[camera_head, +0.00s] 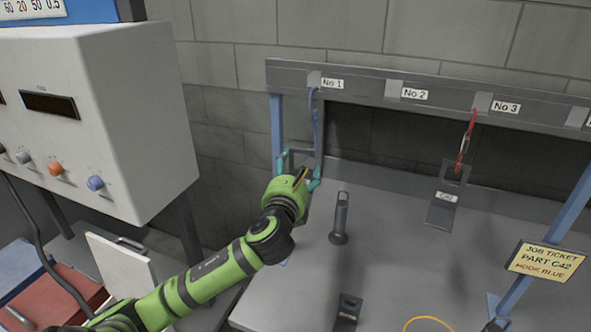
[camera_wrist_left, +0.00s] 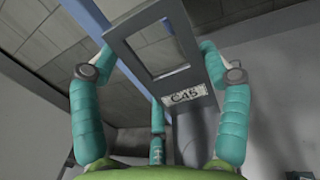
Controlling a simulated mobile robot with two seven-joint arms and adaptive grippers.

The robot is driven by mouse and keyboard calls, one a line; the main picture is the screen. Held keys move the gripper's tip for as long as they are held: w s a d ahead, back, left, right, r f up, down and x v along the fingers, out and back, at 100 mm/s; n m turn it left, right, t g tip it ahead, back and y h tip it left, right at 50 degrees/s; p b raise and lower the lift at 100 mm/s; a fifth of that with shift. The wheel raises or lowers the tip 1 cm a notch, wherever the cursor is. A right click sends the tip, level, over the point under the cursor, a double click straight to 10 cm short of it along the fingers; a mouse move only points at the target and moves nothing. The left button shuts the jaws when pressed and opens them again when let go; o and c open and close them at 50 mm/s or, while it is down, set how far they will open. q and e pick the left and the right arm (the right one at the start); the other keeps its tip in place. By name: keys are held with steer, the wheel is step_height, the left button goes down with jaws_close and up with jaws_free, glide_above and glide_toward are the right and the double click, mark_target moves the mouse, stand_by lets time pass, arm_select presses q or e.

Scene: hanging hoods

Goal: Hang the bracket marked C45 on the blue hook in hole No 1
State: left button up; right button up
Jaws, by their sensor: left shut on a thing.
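The C45 bracket (camera_wrist_left: 190,97), a dark plate with a rectangular window and a white label, is between the teal fingers of my left gripper (camera_wrist_left: 156,52) in the left wrist view. The gripper is shut on it. In the head view my left gripper (camera_head: 301,172) is below the blue hook (camera_head: 314,104), which hangs under the No 1 label (camera_head: 332,84). The gripper largely hides the bracket there. I cannot tell whether bracket and hook touch. My right gripper is not in view.
Another bracket (camera_head: 441,212) hangs from the red hook (camera_head: 466,140) at No 3. A grey post (camera_head: 340,222) stands on the grey table (camera_head: 395,270). A control box (camera_head: 120,120) stands at left.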

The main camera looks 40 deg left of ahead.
arm_select(q)
steer(key=shift+w+r, duration=0.2)
stand_by(0.4)
steer(key=shift+w+a+p, duration=0.15)
steer(key=shift+w+p, duration=0.15)
steer(key=shift+w, duration=0.75)
steer(key=shift+w+a, duration=0.2)
steer(key=shift+w, duration=1.2)
steer(key=shift+f+b, duration=0.5)
steer(key=shift+f, duration=0.85)
